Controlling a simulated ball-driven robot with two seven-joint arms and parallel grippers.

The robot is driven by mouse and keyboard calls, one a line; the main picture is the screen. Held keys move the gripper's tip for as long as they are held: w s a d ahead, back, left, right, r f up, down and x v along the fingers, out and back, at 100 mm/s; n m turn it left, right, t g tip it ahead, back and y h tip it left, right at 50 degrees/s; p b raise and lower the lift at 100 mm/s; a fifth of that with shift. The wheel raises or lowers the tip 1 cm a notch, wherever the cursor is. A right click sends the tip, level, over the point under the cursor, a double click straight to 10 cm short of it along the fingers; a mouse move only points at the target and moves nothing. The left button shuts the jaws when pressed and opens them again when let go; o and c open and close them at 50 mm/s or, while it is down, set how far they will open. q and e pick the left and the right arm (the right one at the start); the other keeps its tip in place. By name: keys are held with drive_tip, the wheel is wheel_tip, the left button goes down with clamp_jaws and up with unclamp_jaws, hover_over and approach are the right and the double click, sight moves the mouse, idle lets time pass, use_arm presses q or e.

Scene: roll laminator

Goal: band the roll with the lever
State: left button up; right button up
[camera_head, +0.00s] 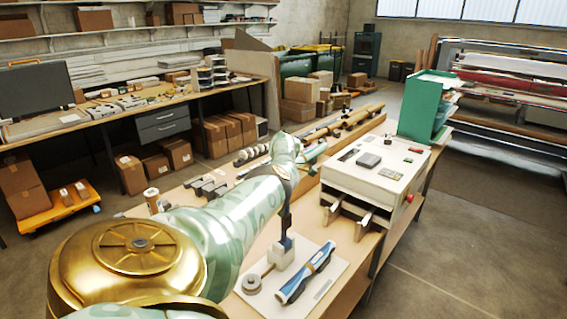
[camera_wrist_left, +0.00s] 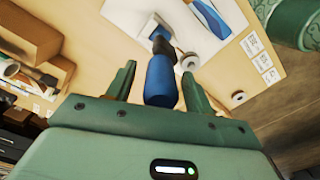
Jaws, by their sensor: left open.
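The lever (camera_head: 286,218) stands on a pale block (camera_head: 289,252) on a white board (camera_head: 325,291). Its blue grip (camera_wrist_left: 161,82) shows in the left wrist view, with a dark neck leading to the block (camera_wrist_left: 148,24). My left gripper (camera_wrist_left: 158,85) is open, with one finger on each side of the blue grip; whether they touch it I cannot tell. In the head view my left arm hides the lever's top. The blue-and-white roll (camera_head: 307,270) lies beside the block, and its end shows in the left wrist view (camera_wrist_left: 210,17). My right gripper is not in view.
A grey disc (camera_head: 251,283) lies left of the block on the board. A white machine (camera_head: 375,175) with two front brackets stands behind it on the bench. A green rack (camera_head: 425,108) is farther back. Several dark holders (camera_head: 208,187) line the bench's left side.

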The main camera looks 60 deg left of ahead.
use_arm(q)
wheel_tip(320, 180, up, 7)
drive_tip(key=shift+f+p, duration=0.1)
drive_tip(key=shift+p, duration=1)
wheel_tip(320, 180, up, 8)
drive_tip(key=shift+r, duration=0.25)
drive_tip(key=shift+f, duration=0.1)
